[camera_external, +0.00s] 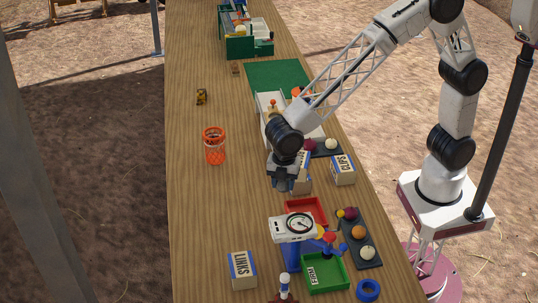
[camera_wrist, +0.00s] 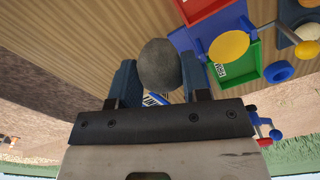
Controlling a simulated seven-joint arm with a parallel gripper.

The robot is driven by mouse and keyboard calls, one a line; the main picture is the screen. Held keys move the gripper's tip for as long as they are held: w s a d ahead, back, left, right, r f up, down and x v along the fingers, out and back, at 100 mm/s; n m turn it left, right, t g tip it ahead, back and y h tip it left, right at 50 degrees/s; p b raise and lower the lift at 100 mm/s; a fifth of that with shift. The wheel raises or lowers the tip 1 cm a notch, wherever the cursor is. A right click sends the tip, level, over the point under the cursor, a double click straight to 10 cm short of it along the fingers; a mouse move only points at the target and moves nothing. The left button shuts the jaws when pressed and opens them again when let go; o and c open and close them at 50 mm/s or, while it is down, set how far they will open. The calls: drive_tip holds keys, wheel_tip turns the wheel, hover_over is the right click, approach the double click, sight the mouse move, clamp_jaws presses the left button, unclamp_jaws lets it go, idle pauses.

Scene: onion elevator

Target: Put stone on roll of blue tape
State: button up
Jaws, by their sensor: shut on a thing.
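The roll of blue tape (camera_external: 368,290) lies flat on the table near its front right edge, beside the green tray, with nothing seen on it. A round blue thing (camera_wrist: 278,71) in the wrist view may be the same roll, but I cannot be sure. The grey rounded stone (camera_wrist: 160,65) sits between the two fingers of my gripper (camera_wrist: 158,85), which is shut on it. In the external view my gripper (camera_external: 284,184) points down over the middle of the table, left of the CUPS box, and the stone cannot be made out.
A red tray (camera_external: 305,203), a white device (camera_external: 293,229) on a blue stand and a green tray (camera_external: 342,280) stand between my gripper and the tape. A dark board (camera_external: 372,262) holds balls. The LINKS box (camera_external: 242,268) and orange basket (camera_external: 214,158) are left. The left table strip is mostly free.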

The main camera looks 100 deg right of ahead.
drive_tip(key=s+a+f, duration=0.1)
drive_tip(key=s+a, duration=1.1)
drive_tip(key=s, duration=0.4)
drive_tip(key=s+a+f, duration=0.1)
drive_tip(key=s+a, duration=1)
drive_tip(key=s, duration=0.4)
wheel_tip(320, 180, down, 6)
drive_tip(key=shift+f, duration=0.15)
drive_tip(key=shift+s, duration=0.1)
drive_tip(key=shift+a, duration=0.1)
hover_over(369, 287)
drive_tip(key=shift+f, duration=0.75)
drive_tip(key=shift+f, duration=1.75)
drive_tip(key=shift+f, duration=0.1)
